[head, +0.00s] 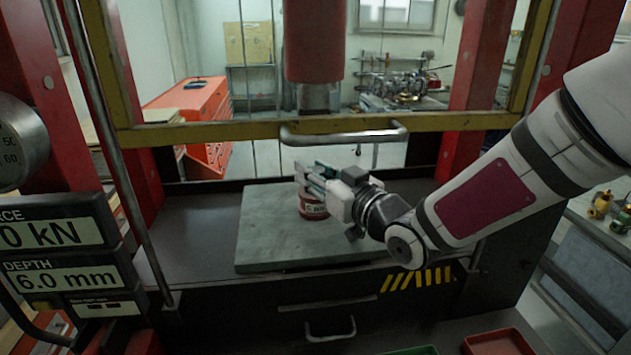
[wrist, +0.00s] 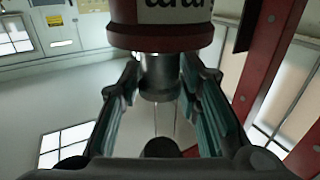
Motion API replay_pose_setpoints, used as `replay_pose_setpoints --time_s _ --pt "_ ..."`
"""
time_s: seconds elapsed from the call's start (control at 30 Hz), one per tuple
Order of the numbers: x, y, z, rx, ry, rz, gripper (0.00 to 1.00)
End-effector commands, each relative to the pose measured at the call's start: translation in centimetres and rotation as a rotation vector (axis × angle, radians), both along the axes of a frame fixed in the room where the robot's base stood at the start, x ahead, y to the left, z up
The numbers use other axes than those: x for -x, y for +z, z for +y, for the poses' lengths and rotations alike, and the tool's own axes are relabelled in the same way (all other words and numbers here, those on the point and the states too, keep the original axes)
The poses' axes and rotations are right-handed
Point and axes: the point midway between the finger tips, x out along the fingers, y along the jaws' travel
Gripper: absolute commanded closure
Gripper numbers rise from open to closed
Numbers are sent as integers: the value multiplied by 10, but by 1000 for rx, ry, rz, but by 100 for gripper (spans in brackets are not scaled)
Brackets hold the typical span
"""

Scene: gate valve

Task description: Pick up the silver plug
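A silver plug (wrist: 160,78) shows in the wrist view, against the end of a red cylinder with a white label (wrist: 165,38). It lies between the two fingers of my gripper (wrist: 161,72), with a gap on each side. In the head view my gripper (head: 308,178) reaches in from the right, low over the grey-green plate (head: 268,235). A small red can with a label (head: 312,206) stands on the plate just below the fingers; it looks like the wrist view's cylinder. The plug cannot be made out in the head view, where the gripper covers that spot.
The press's red ram (head: 314,45) hangs above the gripper. A yellow guard bar (head: 215,132) with a metal handle (head: 340,133) crosses in front, above the arm. Red columns flank the press. A red tray (head: 500,343) and a green tray (head: 416,351) lie in front.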

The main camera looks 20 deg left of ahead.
Motion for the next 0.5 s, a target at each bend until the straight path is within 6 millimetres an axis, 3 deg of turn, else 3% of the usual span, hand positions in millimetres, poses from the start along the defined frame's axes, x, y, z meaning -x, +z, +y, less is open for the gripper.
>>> replay_pose_setpoints --time_s 0.03,0.1,0.5 --pt "0 0 0 0 0 0 88" --pt "0 0 0 0 0 0 100" --pt "0 4 0 -1 0 -3 100"
